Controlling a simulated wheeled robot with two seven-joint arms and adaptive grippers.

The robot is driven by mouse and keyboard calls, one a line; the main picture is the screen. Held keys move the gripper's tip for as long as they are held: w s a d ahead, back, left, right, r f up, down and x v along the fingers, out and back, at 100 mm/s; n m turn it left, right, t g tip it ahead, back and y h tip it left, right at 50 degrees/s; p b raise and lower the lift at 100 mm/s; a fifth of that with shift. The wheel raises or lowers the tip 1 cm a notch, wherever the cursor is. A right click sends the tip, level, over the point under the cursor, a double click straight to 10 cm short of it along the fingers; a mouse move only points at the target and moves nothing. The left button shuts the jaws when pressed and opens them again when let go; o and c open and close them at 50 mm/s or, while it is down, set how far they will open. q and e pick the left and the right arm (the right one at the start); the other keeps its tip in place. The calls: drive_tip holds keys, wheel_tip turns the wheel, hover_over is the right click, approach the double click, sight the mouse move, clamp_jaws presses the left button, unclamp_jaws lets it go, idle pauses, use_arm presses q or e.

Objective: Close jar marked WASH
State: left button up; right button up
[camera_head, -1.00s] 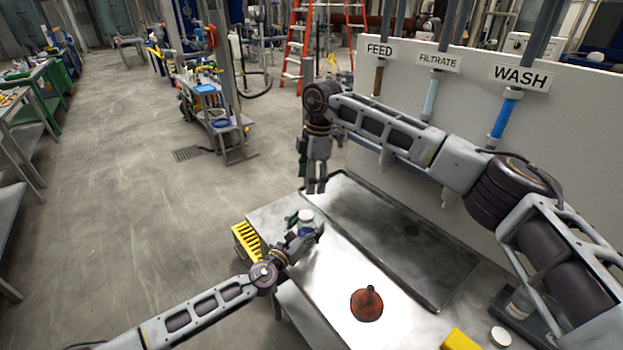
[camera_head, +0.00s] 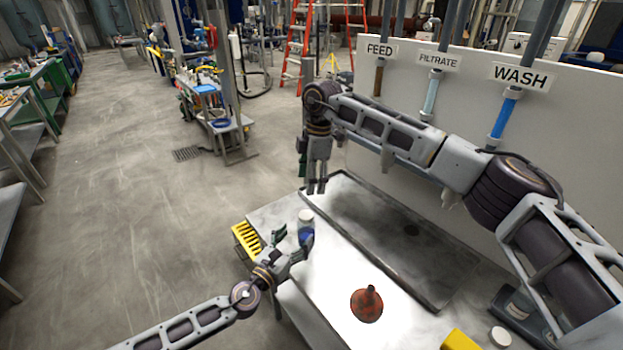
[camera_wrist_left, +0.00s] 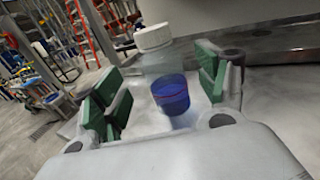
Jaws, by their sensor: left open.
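A clear jar with blue contents (camera_head: 306,236) and a white lid (camera_head: 305,215) on top stands upright on the bench at its left end. In the left wrist view the jar (camera_wrist_left: 171,94) and its lid (camera_wrist_left: 153,37) show between and beyond the green-padded fingers. My left gripper (camera_head: 294,245) is open beside the jar, apart from it. My right gripper (camera_head: 317,186) hangs fingers down above the bench behind the jar; its fingers look slightly apart, but whether it is open is unclear. The WASH label (camera_head: 520,76) is on the wall above a blue-filled pipe (camera_head: 503,119).
A white lid (camera_head: 500,337) and a yellow block (camera_head: 460,341) lie at the near right. A yellow rack (camera_head: 246,238) is at the left edge. A sunken tray (camera_head: 420,240) runs along the wall.

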use_arm(q)
drive_tip(key=shift+v, duration=2.6)
drive_tip(key=shift+s, duration=0.1)
